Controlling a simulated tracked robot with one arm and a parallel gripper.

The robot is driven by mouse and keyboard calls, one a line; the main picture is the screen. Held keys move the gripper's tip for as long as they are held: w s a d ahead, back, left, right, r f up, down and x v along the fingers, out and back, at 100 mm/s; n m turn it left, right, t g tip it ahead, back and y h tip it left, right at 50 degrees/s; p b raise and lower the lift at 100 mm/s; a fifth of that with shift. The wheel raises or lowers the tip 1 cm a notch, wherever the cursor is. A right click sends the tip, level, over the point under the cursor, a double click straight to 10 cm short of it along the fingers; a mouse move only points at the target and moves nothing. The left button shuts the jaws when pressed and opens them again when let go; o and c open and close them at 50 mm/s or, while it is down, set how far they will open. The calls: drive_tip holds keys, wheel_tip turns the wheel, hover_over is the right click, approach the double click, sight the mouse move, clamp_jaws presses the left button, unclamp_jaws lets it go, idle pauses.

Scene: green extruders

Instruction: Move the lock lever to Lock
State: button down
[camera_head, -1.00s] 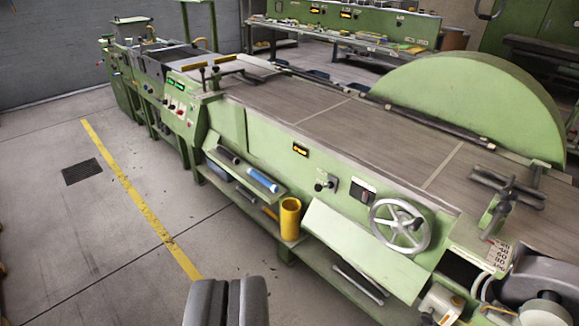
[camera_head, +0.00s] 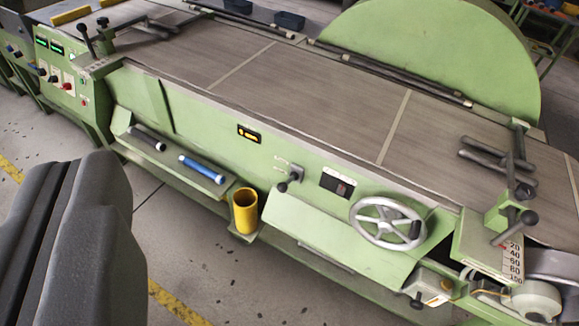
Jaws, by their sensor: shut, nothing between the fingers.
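A small lever (camera_head: 289,178) with a dark round knob sits on the green front panel of the long machine (camera_head: 215,130). Faint marks are above it, too small to read, so I cannot tell whether this is the lock lever or how it is set. Another lever with a dark knob (camera_head: 527,217) stands at the right end, by a number scale (camera_head: 513,262). My gripper (camera_head: 72,172) is large in the lower left, shut and empty. In the picture it is well left of both levers and touches nothing I can see.
A silver handwheel (camera_head: 388,222) and a sloped green cover (camera_head: 325,232) stick out below the panel. A yellow cup (camera_head: 245,210) and a shelf with a blue cylinder (camera_head: 203,170) are nearer my gripper. The concrete floor (camera_head: 190,235) in front is open.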

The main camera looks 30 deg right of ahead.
drive_tip(key=w+d+f+m+g+h+p, duration=0.1)
drive_tip(key=w+d+f+m+g, duration=0.2)
drive_tip(key=w+f, duration=0.5)
drive_tip(key=w+d+f+m+g+h+p, duration=0.15)
drive_tip(key=w+d+f, duration=0.4)
drive_tip(key=w, duration=0.55)
drive_tip(key=w+d+f+m+g, duration=0.1)
drive_tip(key=w+d+f+m, duration=0.1)
drive_tip(key=f, duration=0.6)
drive_tip(key=w+d+f+m+g+h+p, duration=0.1)
drive_tip(key=w+d+f+m+g, duration=0.1)
drive_tip(key=w+d+f, duration=0.3)
drive_tip(key=w+d+f+m+g+h+p, duration=0.1)
drive_tip(key=d+f, duration=0.4)
drive_tip(key=f, duration=0.7)
drive_tip(key=w+m+g, duration=0.1)
drive_tip(key=w+m, duration=0.1)
drive_tip(key=shift+w+f, duration=0.15)
drive_tip(key=shift+w, duration=0.15)
